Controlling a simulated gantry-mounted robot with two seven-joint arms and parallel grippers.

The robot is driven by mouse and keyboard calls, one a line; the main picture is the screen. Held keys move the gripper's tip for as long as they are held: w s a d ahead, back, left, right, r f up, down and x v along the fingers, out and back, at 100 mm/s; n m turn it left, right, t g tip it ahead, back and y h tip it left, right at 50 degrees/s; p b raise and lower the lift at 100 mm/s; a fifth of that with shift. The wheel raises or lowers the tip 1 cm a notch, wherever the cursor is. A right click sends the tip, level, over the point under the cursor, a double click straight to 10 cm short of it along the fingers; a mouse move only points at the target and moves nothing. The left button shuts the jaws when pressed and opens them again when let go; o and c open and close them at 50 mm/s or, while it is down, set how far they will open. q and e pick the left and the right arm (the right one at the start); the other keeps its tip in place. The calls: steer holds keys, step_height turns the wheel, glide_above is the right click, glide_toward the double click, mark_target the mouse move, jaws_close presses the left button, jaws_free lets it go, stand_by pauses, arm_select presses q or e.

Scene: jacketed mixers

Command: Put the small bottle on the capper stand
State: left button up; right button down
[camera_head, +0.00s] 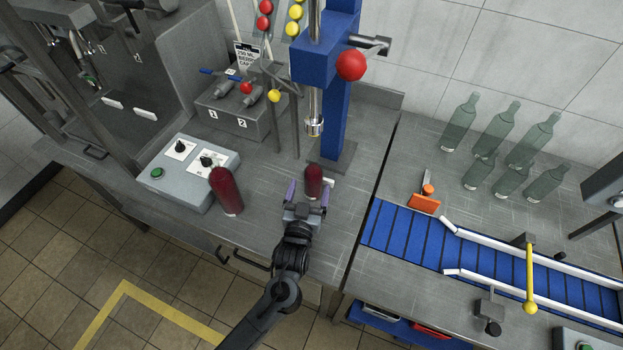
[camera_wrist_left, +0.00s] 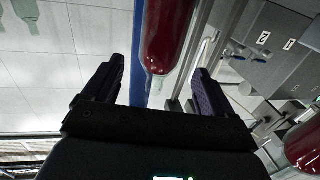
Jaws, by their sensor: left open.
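The small dark red bottle (camera_head: 314,180) is upright at the front of the blue capper stand (camera_head: 338,100). It is near the stand's grey base plate (camera_head: 338,160); I cannot tell whether it rests on it. My left gripper (camera_head: 307,190) is open, with its two purple fingers to either side of the bottle. In the left wrist view the bottle (camera_wrist_left: 167,35) shows between and beyond the open fingers (camera_wrist_left: 160,82), with visible gaps. The gripper hides part of the bottle's lower side in the head view. My right gripper is not in view.
A larger red bottle (camera_head: 227,192) stands to the left, by a grey control box (camera_head: 185,170). The capper's metal head (camera_head: 314,127) hangs above the small bottle. A blue conveyor (camera_head: 420,240) and several green bottles (camera_head: 492,130) are at right.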

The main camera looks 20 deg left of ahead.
arm_select(q)
steer(key=shift+g+h, duration=0.4)
steer(key=s, duration=0.5)
steer(key=s+d, duration=0.1)
steer(key=s, duration=0.1)
steer(key=shift+s+f, duration=0.35)
steer(key=shift+s, duration=0.05)
steer(key=s+f+g, duration=0.1)
steer(key=s+f+m+g+h, duration=0.1)
steer(key=s+a+f+g+h, duration=0.1)
steer(key=s+g, duration=0.1)
steer(key=shift+s, duration=0.1)
steer(key=s+g, duration=0.1)
steer(key=s, duration=0.1)
steer(key=s+f+m+g+h, duration=0.1)
steer(key=s, duration=0.1)
steer(key=s+a+g, duration=0.1)
steer(key=shift+s+f+g, duration=0.3)
steer(key=shift+s, duration=0.1)
steer(key=s+a+m+g, duration=0.1)
steer(key=s+g, duration=0.2)
steer(key=s, duration=0.3)
steer(key=s+a+m+g, duration=0.1)
steer(key=s+a+g, duration=0.1)
steer(key=s, duration=0.4)
steer(key=shift+a+r+g, duration=0.25)
steer(key=shift+r+g, duration=0.1)
steer(key=shift+g, duration=0.05)
